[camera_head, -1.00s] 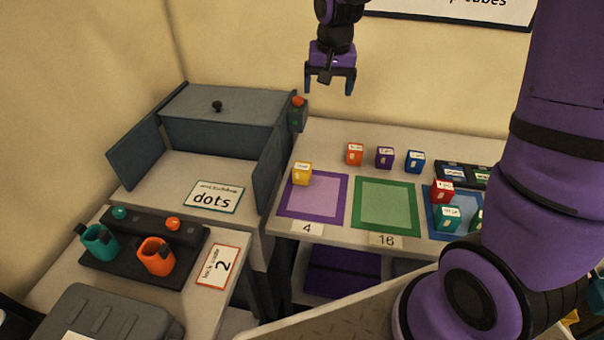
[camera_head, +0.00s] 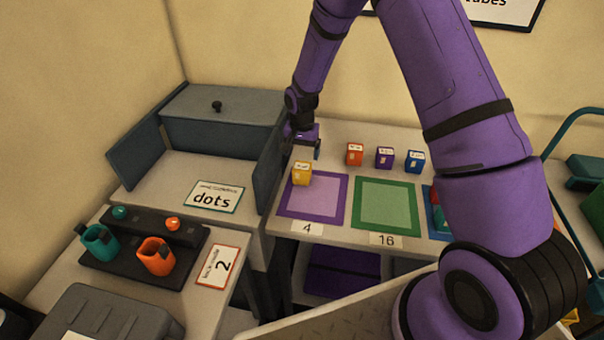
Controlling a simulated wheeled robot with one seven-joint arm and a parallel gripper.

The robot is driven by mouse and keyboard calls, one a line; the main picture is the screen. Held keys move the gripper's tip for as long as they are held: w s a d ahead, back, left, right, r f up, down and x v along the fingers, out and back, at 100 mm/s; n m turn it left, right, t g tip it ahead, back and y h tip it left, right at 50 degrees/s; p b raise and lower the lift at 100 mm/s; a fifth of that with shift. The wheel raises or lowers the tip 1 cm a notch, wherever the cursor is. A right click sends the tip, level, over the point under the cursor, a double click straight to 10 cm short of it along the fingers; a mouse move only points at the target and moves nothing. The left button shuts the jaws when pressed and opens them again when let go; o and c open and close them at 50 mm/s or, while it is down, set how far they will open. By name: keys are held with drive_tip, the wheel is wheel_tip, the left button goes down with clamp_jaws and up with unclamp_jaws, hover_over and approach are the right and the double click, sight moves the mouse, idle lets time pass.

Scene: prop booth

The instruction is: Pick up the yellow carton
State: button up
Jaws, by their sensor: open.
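The yellow carton (camera_head: 301,174) is a small box with a white label on top. It stands upright at the upper left corner of the purple-bordered mat (camera_head: 343,211) on the table. My gripper (camera_head: 305,149) is open and empty, just behind and above the carton in the picture. One finger shows to the right of the carton's top; the other is hard to make out. I cannot tell whether a finger touches the carton.
Orange (camera_head: 354,154), purple (camera_head: 384,157) and blue (camera_head: 415,161) cartons stand to the right. The grey side panel (camera_head: 267,172) rises close on the left. A green mat (camera_head: 386,204) lies right of the purple one. My arm hides much of the right side.

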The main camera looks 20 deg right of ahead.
sight(302, 166)
drive_tip(key=f, duration=0.8)
drive_tip(key=shift+s+f, duration=0.25)
drive_tip(key=shift+f, duration=0.15)
drive_tip(key=c, duration=1.1)
